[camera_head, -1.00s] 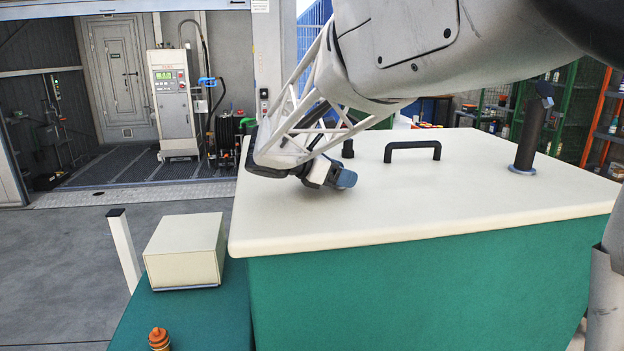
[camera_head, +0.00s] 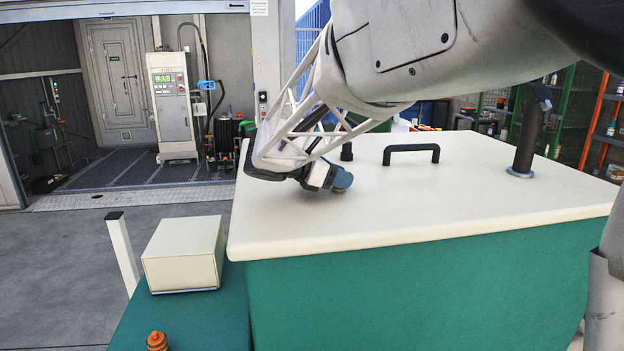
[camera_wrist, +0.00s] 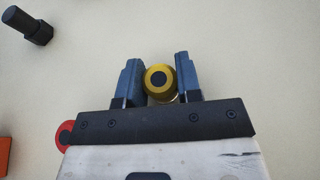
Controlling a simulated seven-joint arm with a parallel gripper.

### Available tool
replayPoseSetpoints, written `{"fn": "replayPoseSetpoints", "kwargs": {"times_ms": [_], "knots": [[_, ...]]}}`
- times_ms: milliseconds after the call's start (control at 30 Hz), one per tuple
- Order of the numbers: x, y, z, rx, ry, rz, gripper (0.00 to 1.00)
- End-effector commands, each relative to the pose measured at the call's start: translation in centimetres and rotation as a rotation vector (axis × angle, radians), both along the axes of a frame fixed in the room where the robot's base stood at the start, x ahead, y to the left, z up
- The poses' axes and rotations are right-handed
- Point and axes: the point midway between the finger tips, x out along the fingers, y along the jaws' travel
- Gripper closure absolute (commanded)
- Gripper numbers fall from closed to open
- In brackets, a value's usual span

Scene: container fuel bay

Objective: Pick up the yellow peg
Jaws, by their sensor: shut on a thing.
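The yellow peg (camera_wrist: 159,79) shows in the wrist view, end-on, as a yellow round top with a dark centre. My gripper (camera_wrist: 157,76) has its two blue-grey fingers on either side of the peg, shut on it. In the head view my gripper (camera_head: 338,180) is low over the white top of the green cabinet, toward its left part. The peg is hidden in the head view, behind my gripper and wrist. I cannot tell whether the peg touches the white surface.
The white top (camera_head: 400,215) holds a black handle (camera_head: 411,150), a short black peg (camera_head: 346,151) and a tall black post (camera_head: 526,135). Red (camera_wrist: 64,135) and orange (camera_wrist: 4,155) things lie near my gripper. A cream box (camera_head: 184,253) and an orange piece (camera_head: 157,341) stand left.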

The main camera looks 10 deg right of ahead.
Motion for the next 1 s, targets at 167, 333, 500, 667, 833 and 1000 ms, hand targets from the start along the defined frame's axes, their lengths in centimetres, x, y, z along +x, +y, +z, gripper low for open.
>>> {"fn": "replayPoseSetpoints", "kwargs": {"times_ms": [167,333,500,667,833,1000], "knots": [[0.0,0.0,0.6,0.0,-0.001,0.0,0.91],[0.0,0.0,1.9,0.0,-0.002,0.0,0.91],[-0.3,0.0,3.7,0.0,-0.001,0.0,0.91],[-2.2,0.0,3.7,0.0,-0.001,0.0,0.91],[-4.8,0.1,4.0,0.001,-0.001,0.001,0.91],[-7.6,0.1,4.3,0.001,-0.002,0.0,0.91]]}}
